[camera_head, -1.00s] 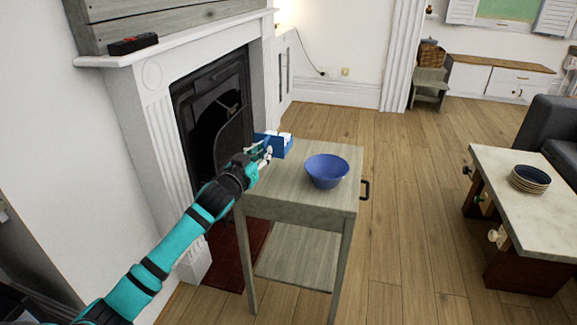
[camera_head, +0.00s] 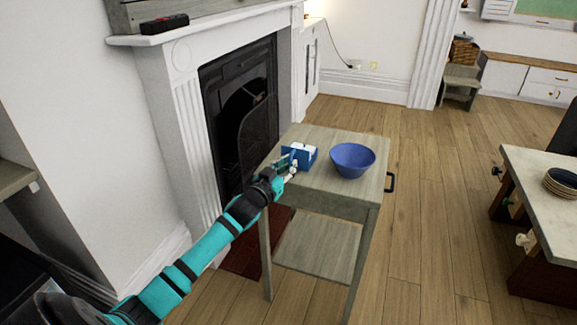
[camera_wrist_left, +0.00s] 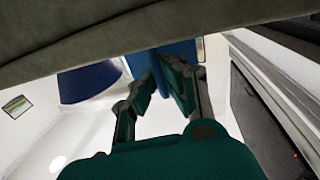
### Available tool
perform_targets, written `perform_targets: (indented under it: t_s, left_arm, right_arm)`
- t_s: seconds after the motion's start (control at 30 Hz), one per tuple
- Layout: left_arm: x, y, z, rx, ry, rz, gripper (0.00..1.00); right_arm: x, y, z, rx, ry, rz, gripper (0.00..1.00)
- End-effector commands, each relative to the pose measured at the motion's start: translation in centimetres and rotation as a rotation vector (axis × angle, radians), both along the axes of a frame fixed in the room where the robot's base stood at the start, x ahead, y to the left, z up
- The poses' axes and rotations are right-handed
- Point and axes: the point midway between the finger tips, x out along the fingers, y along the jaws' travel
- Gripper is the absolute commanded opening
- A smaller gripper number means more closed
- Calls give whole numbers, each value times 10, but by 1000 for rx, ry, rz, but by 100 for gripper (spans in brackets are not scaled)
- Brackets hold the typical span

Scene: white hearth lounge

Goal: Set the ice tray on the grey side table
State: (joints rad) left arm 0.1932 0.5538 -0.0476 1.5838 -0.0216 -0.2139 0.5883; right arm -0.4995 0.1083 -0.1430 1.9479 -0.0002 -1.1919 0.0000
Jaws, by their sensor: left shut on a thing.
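The ice tray (camera_head: 304,153), a small blue box with white on top, is at the left side of the grey side table's top (camera_head: 335,139), left of a blue bowl (camera_head: 353,160). My left gripper (camera_head: 290,166) is shut on the tray's near side. In the left wrist view the fingers (camera_wrist_left: 165,88) hold the blue tray (camera_wrist_left: 165,55), with a grey slab, seemingly the tabletop, across the upper part. Whether the tray touches the tabletop I cannot tell. My right gripper is not in view.
The bowl stands close to the tray's right. A white fireplace (camera_head: 180,115) rises left of the table. A black handle (camera_head: 390,181) sticks out on the table's right. A pale-topped table (camera_head: 540,190) with stacked plates (camera_head: 563,182) stands at right; the wooden floor between is clear.

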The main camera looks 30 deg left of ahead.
Motion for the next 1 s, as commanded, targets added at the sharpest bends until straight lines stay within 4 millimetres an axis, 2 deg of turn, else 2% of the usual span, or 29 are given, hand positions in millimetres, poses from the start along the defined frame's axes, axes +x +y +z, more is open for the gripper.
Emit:
perform_targets:
  t_s: [0.03, 0.2, 0.57, 0.67, 0.73, 1.0]
  left_arm:
    - [0, 0, -2, -1, 1, 0, 7]
    - [0, 0, -1, -1, 1, 0, 29]
    - [-3, 0, 1, 0, 2, 0, 29]
    - [-16, -2, 1, -1, 4, -1, 29]
    - [-29, -2, 1, -1, 4, 0, 29]
    - [-84, -6, 1, -2, 4, 0, 29]
  right_arm:
    - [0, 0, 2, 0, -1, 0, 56]
    - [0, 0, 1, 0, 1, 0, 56]
    - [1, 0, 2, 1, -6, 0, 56]
    - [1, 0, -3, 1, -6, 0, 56]
    - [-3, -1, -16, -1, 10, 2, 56]
    - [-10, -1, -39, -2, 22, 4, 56]
